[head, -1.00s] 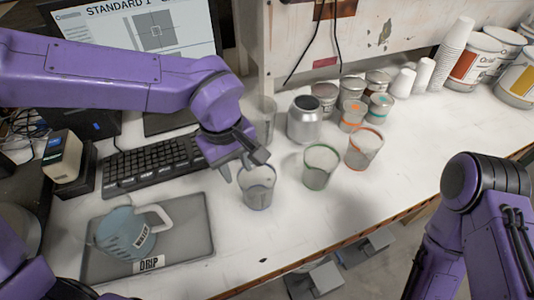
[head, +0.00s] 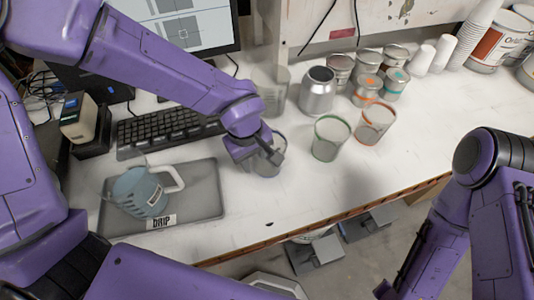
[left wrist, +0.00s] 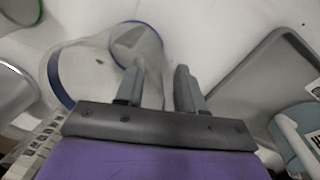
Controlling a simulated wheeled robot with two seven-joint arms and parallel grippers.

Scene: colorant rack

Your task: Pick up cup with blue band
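The clear cup with a blue band (head: 268,164) stands upright on the white bench, partly hidden by my left gripper (head: 262,146). In the left wrist view the cup (left wrist: 95,65) shows its blue rim at the left and a blue ring at its base. My left gripper (left wrist: 158,88) is at the cup's side, with its fingers apart. One finger overlaps the cup and the other is just outside its wall; I cannot tell whether they touch it. My right arm is at the lower right, with its gripper out of view.
Cups with green (head: 331,137) and orange (head: 375,124) bands stand to the right. A metal can (head: 317,92) and a larger clear container (head: 271,90) are behind. A blue-grey jug (head: 140,192) sits on a grey tray (head: 205,205) at left. A keyboard (head: 165,131) lies behind the tray.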

